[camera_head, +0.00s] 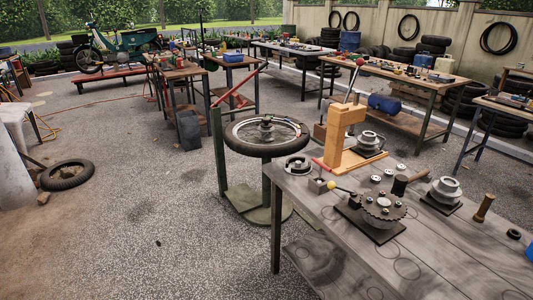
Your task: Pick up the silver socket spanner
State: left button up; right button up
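I cannot make out a silver socket spanner in the head view. The near grey wooden workbench (450,257) holds several metal parts, and none of them is clearly a spanner. The tables farther back carry many small items, too small to tell apart. Neither of my grippers is in view.
A wheel on a green truing stand (266,135) stands left of the near bench. An orange press (342,140) and a sprocket (383,207) are on that bench. A loose tyre (67,174) lies at left. The gravel floor in the left middle is mostly clear.

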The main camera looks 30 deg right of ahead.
aim_at(321, 165)
jog(key=i+j+z, duration=0.1)
jog(key=i+z, duration=0.15)
jog(key=i, duration=0.3)
jog(key=i+j+z, duration=0.2)
jog(key=i, duration=0.35)
jog(key=i+j+z, duration=0.25)
jog(key=i, duration=0.25)
